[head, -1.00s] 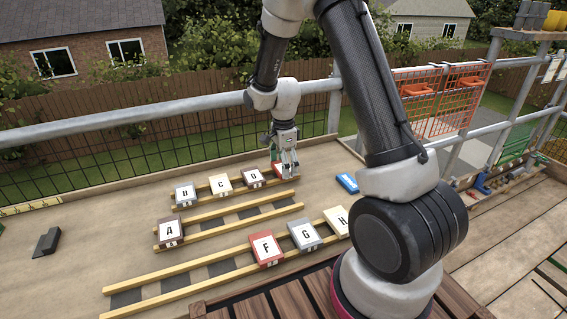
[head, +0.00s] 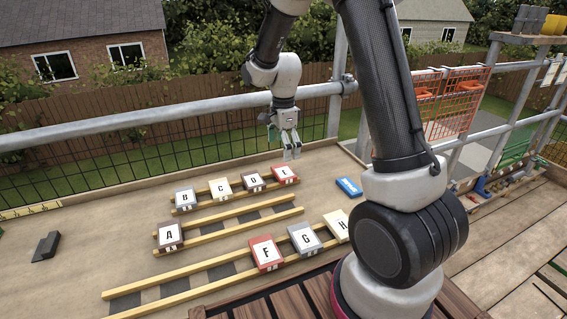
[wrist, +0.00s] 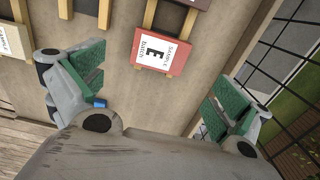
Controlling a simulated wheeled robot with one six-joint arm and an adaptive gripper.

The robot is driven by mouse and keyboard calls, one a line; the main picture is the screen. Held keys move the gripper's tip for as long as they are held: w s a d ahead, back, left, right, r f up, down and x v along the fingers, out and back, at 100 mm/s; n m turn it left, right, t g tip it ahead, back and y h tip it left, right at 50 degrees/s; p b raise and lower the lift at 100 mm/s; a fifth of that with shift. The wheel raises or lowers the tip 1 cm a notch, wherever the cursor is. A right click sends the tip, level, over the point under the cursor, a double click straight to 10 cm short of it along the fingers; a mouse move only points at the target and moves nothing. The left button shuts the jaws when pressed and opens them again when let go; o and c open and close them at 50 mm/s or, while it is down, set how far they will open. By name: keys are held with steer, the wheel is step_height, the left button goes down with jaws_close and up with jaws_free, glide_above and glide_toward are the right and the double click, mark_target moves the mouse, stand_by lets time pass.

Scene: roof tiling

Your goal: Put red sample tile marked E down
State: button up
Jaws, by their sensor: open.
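The red sample tile marked E (head: 285,173) lies at the right end of the back rack (head: 208,186), just right of tile D (head: 254,182). In the wrist view tile E (wrist: 172,51) lies across two wooden battens, with its label in plain sight. My gripper (head: 290,157) is above and behind tile E, apart from it. In the wrist view its green-padded fingers (wrist: 155,95) are spread wide with nothing between them.
Tiles B (head: 186,198) and C (head: 220,187) share the back rack. Tile A (head: 170,234) sits at the left of the middle rack. Tiles F (head: 265,252), G (head: 304,238) and H (head: 337,225) lie on the front rack. A blue object (head: 348,186) lies right of E. A railing (head: 150,118) runs behind.

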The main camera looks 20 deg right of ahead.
steer(key=s+d+r+n+t, duration=0.25)
steer(key=s+r+n, duration=0.5)
steer(key=r, duration=0.75)
steer(key=s+d+r+n+t, duration=0.1)
steer(key=s+n, duration=0.4)
steer(key=s, duration=0.5)
steer(key=s+d+r+n, duration=0.1)
steer(key=s+r+n, duration=0.2)
steer(key=s, duration=0.7)
steer(key=shift+s+d+r+n+t, duration=0.3)
steer(key=shift+d+n+t, duration=0.1)
steer(key=shift+n, duration=0.85)
